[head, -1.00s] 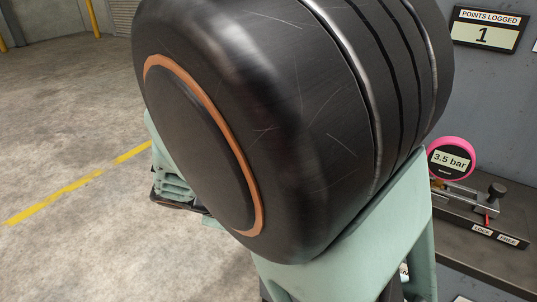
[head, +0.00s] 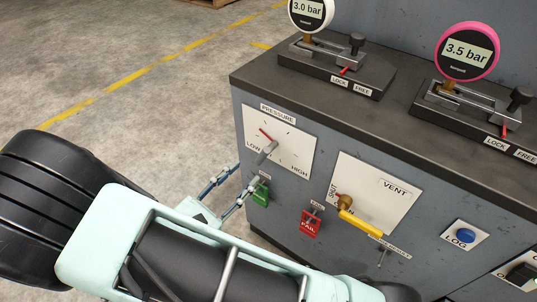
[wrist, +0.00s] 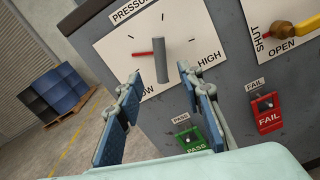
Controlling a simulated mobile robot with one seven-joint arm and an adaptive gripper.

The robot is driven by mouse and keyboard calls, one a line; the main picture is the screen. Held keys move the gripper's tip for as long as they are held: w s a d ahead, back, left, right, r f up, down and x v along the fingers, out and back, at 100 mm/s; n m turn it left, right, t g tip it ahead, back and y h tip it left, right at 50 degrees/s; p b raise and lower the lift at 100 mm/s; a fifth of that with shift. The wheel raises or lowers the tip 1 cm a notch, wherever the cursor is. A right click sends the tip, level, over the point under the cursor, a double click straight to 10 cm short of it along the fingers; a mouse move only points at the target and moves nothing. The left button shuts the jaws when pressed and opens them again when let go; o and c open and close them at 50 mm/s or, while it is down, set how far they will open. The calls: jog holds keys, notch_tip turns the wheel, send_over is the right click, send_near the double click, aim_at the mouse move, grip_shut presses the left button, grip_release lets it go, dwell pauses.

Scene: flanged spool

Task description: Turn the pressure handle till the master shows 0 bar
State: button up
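The pressure handle (head: 263,152) is a grey lever on a white PRESSURE dial plate on the bench front. It also shows in the wrist view (wrist: 161,62), upright, with a red pointer (wrist: 142,53) towards the left. My gripper (head: 232,190) is open and empty, just short of the handle. In the wrist view its blue-padded fingers (wrist: 162,88) lie either side of the handle's line, apart from it. A white-faced gauge (head: 308,8) reads 3.0 bar and a pink-rimmed gauge (head: 468,50) reads 3.5 bar. I cannot read which is the master.
Right of the dial are a yellow VENT lever (head: 361,223) and a blue LOG button (head: 465,236). Below are a green PASS switch (head: 261,193) and a red FAIL switch (head: 310,223). The bench top (head: 330,110) overhangs the panel. Open floor lies to the left.

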aim_at(260, 159)
jog(key=b+x, duration=0.2)
jog(key=x, duration=0.7)
jog(key=shift+w+d, duration=0.25)
jog(key=shift+d, duration=0.05)
